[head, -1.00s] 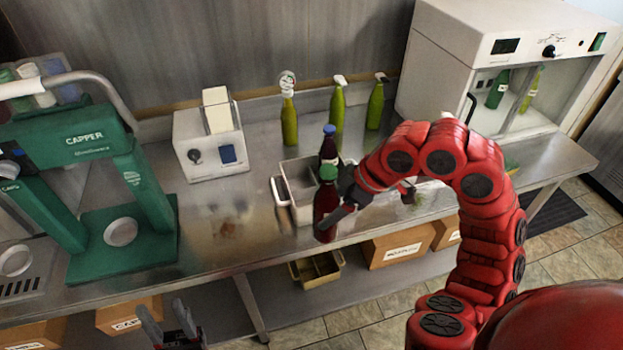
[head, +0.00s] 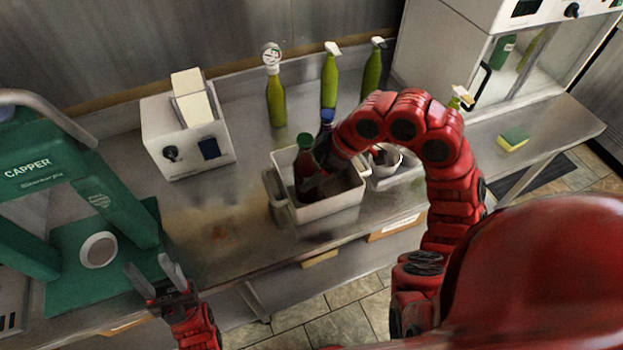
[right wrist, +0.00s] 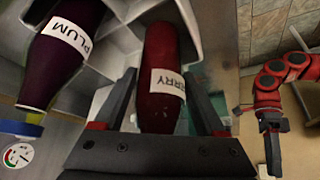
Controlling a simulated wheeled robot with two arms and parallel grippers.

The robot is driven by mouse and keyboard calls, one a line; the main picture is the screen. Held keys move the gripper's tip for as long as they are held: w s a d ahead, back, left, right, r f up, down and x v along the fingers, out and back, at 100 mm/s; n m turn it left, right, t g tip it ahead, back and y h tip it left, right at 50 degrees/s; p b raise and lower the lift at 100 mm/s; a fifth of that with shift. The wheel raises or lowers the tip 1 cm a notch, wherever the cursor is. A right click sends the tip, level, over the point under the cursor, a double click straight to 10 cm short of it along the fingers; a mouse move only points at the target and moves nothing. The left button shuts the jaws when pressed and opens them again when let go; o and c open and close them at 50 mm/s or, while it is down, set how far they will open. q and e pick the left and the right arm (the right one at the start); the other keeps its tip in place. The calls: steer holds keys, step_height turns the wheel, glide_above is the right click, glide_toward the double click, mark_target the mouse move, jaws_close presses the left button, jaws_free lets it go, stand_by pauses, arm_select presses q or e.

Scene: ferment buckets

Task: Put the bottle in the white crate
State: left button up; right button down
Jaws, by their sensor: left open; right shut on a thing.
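A dark red bottle with a green cap (head: 305,160) stands roughly upright, its lower part inside the white crate (head: 335,208) on the steel counter. Whether its base touches the crate floor is hidden. My right gripper (head: 312,183) is shut on this bottle; the right wrist view shows the red bottle (right wrist: 163,70), its label ending in "ERRY", between the fingers. A dark bottle with a blue cap (head: 327,118), labelled PLUM in the right wrist view (right wrist: 62,50), is beside it, partly hidden by my arm. My left gripper (head: 155,272) is open and empty, low at the left.
A green capper (head: 100,205) stands at the left, and a white box-shaped device (head: 185,135) behind the crate's left. Several green bottles (head: 275,100) line the back wall. A white cabinet (head: 440,60) and a sponge (head: 513,140) are at the right. Counter left of the crate is clear.

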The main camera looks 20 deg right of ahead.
step_height(320, 180, down, 3)
steer(key=shift+s+f+p, duration=0.15)
steer(key=shift+f+p, duration=0.05)
steer(key=shift+p, duration=0.1)
steer(key=shift+f, duration=0.15)
steer(key=shift+f, duration=0.15)
steer(key=shift+c, duration=1.1)
jaws_free()
